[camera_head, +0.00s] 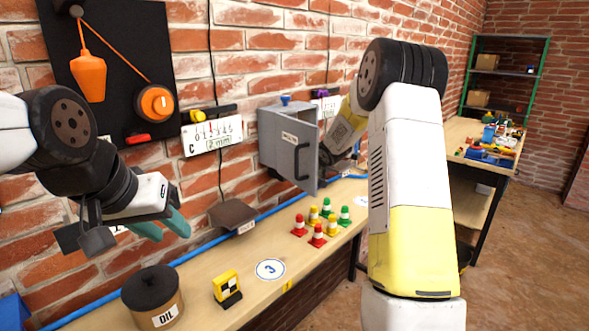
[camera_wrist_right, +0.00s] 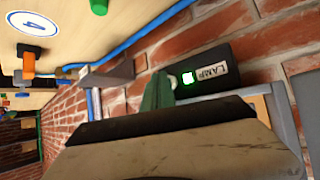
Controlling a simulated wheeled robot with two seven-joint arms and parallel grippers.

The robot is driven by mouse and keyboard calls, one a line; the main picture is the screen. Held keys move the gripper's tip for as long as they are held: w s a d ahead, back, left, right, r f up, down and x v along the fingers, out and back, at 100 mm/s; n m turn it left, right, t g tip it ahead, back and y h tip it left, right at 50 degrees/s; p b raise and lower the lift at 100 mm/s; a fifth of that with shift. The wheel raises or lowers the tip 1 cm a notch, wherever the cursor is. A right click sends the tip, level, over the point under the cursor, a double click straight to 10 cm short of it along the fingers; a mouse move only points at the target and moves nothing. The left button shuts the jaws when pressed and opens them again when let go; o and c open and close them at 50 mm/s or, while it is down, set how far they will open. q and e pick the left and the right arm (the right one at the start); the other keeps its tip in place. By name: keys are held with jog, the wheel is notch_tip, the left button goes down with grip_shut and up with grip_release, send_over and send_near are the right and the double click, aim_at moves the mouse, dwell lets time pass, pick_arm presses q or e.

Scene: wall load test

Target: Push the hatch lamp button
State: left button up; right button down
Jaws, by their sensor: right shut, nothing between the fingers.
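The hatch is a grey metal box (camera_head: 287,138) on the brick wall, with its door standing open. In the right wrist view a black lamp box (camera_wrist_right: 211,76) labelled LAMP carries a small button (camera_wrist_right: 188,78) glowing white-green. My right gripper (camera_wrist_right: 160,90) is shut and empty, its green fingertips just left of the button; I cannot tell whether they touch. In the head view my right arm reaches behind the hatch door, and the fingers and button are hidden. My left gripper (camera_head: 163,228) is open and empty above the bench at the left.
The wooden bench (camera_head: 300,275) bears several small coloured cones (camera_head: 318,235), an OIL pot (camera_head: 153,298) and a yellow-black block (camera_head: 227,287). A blue pipe (camera_head: 205,247) runs along the wall. A dark panel with an orange pulley (camera_head: 155,102) hangs at the left.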

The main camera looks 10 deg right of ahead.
jog(key=shift+s+d, duration=0.35)
jog(key=shift+s, duration=0.15)
jog(key=s+d, duration=0.3)
jog(key=s, duration=0.1)
jog(key=shift+s+d, duration=0.35)
dwell(1.2)
